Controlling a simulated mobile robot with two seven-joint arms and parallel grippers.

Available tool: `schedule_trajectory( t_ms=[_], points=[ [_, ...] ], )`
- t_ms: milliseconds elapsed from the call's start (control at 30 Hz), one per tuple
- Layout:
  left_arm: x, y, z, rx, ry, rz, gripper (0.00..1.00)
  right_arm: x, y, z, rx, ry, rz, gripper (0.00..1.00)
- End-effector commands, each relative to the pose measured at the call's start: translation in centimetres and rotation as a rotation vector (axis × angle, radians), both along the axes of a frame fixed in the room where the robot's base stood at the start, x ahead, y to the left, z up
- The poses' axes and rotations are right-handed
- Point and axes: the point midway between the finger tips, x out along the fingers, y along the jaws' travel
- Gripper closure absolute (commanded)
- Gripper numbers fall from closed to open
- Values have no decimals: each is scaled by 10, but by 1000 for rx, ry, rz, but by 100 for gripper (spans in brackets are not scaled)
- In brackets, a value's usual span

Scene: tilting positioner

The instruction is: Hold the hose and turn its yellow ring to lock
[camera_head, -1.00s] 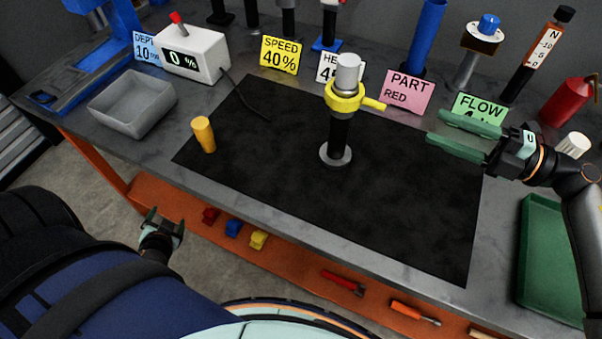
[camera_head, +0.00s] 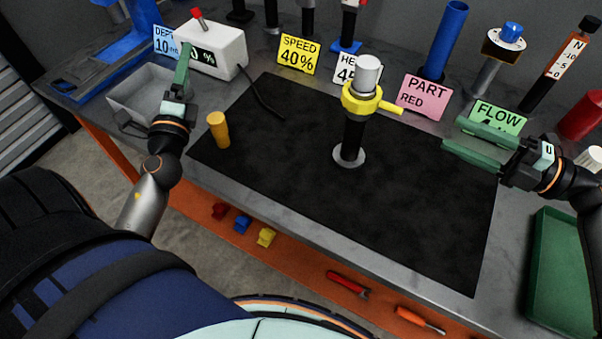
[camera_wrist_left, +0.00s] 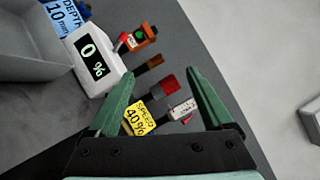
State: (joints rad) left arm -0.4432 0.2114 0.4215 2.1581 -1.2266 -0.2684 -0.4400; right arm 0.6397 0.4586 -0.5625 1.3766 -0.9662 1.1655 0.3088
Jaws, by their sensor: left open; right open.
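The yellow ring (camera_head: 361,101), with a lever sticking out to the right, sits around the upper part of an upright black post (camera_head: 351,142) on a round grey base. A light grey cylinder (camera_head: 368,74) stands upright above the ring; I cannot tell which part is the hose. My right gripper (camera_head: 453,133) is open and empty, right of the ring and apart from it, fingers pointing left. My left gripper (camera_head: 160,92) is open over the grey bin's right side, far left of the ring. Its two green fingers show empty in the left wrist view (camera_wrist_left: 160,75).
A yellow peg (camera_head: 218,131) stands on the black mat (camera_head: 300,165), between my left gripper and the post. A grey bin (camera_head: 125,92), a white display box (camera_head: 213,48), and several signs and posts line the back. A green tray (camera_head: 545,255) lies at right. The mat's front is clear.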

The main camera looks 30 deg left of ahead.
Motion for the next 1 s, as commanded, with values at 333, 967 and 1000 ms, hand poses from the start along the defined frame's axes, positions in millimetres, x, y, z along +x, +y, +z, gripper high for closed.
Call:
schedule_trajectory(
  t_ms=[333,967,1000],
  points=[
    [16,-184,-73,656,345,-269,16,0,0,0,0,0,0,50],
    [-11,-309,-111,1130,394,-453,16,0,0,0,0,0,0,50],
    [-6,-310,-110,1128,393,-452,16,0,0,0,0,0,0,50]
  ],
)
